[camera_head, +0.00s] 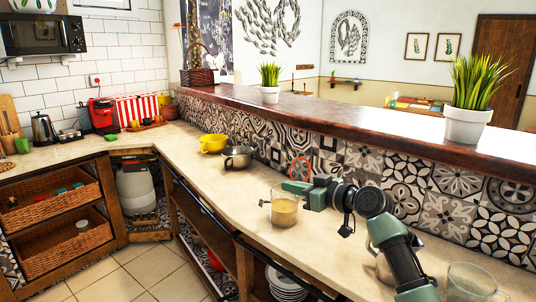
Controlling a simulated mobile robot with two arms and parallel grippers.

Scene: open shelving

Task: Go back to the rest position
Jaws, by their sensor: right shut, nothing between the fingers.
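My right gripper (284,190) reaches in from the lower right, over the counter. It is shut with nothing between its fingers. Its tip is at the rim of a glass (284,212) holding something yellowish, which stands upright on the counter (225,185). I cannot tell whether the gripper touches the glass. A thin red ring (301,158) shows just above the gripper, in front of the tiled wall. My left arm and gripper are not in view.
Another glass (470,283) stands at the lower right near my arm. The raised wooden ledge (340,117) runs behind. Open shelves with plates (285,284) are below.

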